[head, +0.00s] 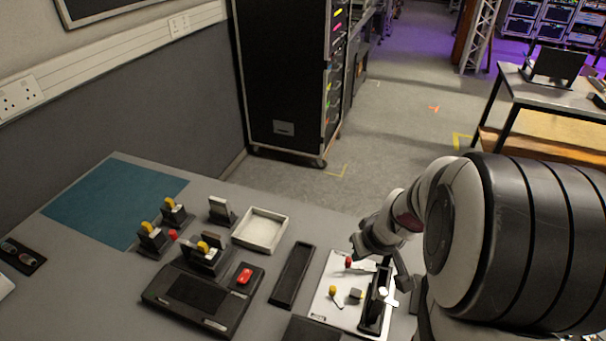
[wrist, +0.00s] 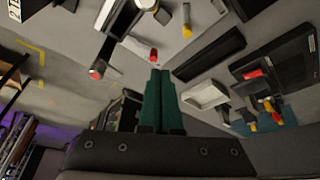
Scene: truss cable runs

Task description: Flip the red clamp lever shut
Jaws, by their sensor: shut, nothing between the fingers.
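A red-tipped lever (head: 348,262) stands on the white board (head: 325,309) at the right of the bench, its pale arm running right toward a black upright block. In the wrist view the red tip (wrist: 153,55) shows just beyond my fingertips, with a small apparent gap; I cannot tell whether they touch. My gripper (wrist: 160,72) has its green fingers together, with nothing between them. In the head view it is partly hidden by my wrist, above the board's far side. A second red end (wrist: 95,73) shows left of the fingers on a grey bar.
A yellow-topped lever (head: 333,290) stands on the same board, near the red one. Left of the board lie a black tray (head: 293,276), a black box with a red button (head: 245,275), and a white tray (head: 261,229). Yellow-wheeled holders stand farther left. A blue mat (head: 100,205) is clear.

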